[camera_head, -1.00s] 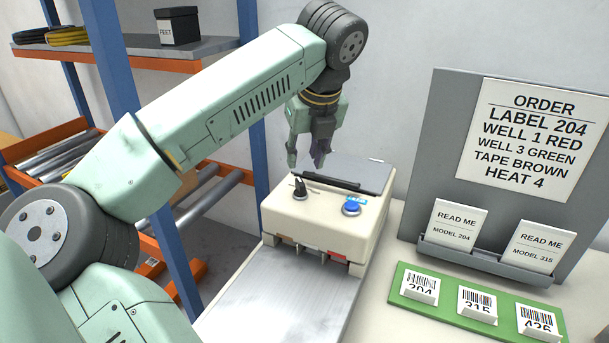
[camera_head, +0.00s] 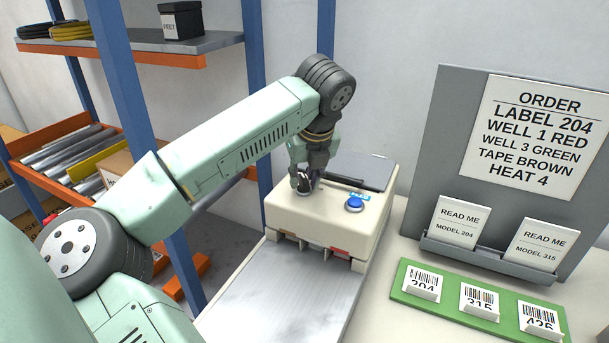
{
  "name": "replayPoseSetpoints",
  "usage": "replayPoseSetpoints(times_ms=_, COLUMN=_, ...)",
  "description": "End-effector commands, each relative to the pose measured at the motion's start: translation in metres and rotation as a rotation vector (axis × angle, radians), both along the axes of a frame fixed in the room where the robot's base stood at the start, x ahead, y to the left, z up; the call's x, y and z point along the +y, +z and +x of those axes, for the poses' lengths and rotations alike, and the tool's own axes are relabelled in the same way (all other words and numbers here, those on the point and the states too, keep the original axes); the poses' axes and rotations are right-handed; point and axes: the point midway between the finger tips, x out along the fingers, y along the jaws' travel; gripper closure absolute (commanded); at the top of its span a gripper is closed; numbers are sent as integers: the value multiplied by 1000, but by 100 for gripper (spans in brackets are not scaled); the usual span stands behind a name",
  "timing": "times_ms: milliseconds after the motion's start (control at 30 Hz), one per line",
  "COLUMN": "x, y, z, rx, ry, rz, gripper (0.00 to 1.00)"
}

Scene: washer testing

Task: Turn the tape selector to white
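The cream tape machine (camera_head: 335,222) stands at the middle of the bench. Its small black selector knob (camera_head: 304,187) is on the left of the top face, now mostly hidden by my gripper. My gripper (camera_head: 304,186) points down right at the knob, with its fingers around or just beside it. Whether the fingers touch the knob, and where the knob points, I cannot tell. Small coloured pieces, one red, show in the slots of the machine's front.
A blue button (camera_head: 355,204) sits right of the knob. A grey board (camera_head: 449,130) carries an order sheet (camera_head: 536,133) reading "TAPE BROWN". A green tray (camera_head: 448,312) holds barcode labels. A blue-posted shelf (camera_head: 136,47) stands at the left. A metal plate (camera_head: 285,300) lies in front.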

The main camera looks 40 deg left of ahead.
Motion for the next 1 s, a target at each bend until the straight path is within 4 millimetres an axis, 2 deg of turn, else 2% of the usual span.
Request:
replayPoseSetpoints(times_ms=333, x=0, y=0, z=0, rx=0, ry=0, rz=0, gripper=100)
replayPoseSetpoints(times_ms=767, x=0, y=-1, z=0, rx=0, ry=-11, rz=0, gripper=100)
replayPoseSetpoints(times_ms=1000, x=0, y=-3, z=-1, rx=-2, ry=-99, rz=1, gripper=100)
